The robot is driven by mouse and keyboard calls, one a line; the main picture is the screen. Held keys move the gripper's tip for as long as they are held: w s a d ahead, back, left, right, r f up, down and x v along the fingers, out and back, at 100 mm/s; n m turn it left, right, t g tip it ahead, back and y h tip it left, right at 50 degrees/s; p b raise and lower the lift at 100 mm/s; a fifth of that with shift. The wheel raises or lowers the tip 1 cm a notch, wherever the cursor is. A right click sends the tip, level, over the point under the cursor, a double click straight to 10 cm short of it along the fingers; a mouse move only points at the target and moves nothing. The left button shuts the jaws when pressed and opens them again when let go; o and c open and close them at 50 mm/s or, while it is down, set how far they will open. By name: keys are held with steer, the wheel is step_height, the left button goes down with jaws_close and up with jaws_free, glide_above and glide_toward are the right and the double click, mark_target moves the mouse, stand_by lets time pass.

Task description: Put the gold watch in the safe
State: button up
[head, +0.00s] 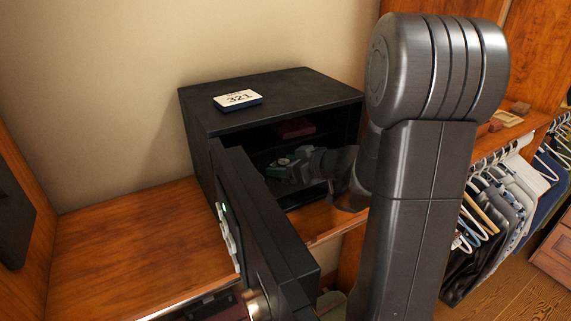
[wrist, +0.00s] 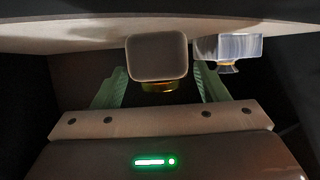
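The black safe (head: 228,128) stands on the wooden shelf with its door (head: 262,235) swung open toward me. My gripper (head: 283,165) reaches through the opening into the dark inside. In the wrist view, my gripper (wrist: 158,85) has its two green fingers well apart, with no clear contact on anything. Between and beyond the fingertips is a rounded, squarish dark brown thing with a gold band (wrist: 157,86) below it. It may be the gold watch, but I cannot be sure. No other gold watch is clearly visible.
A clear, glassy thing with a gold part (wrist: 228,48) is close to the right finger. A dark red box (head: 293,128) lies higher inside the safe. Hanging clothes (head: 500,210) are at right; the wooden shelf (head: 125,245) at left is clear.

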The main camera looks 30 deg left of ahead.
steer(key=shift+r, duration=0.1)
steer(key=shift+r, duration=0.25)
steer(key=p+v, duration=0.1)
steer(key=v, duration=1.1)
steer(key=shift+f, duration=0.1)
stand_by(0.9)
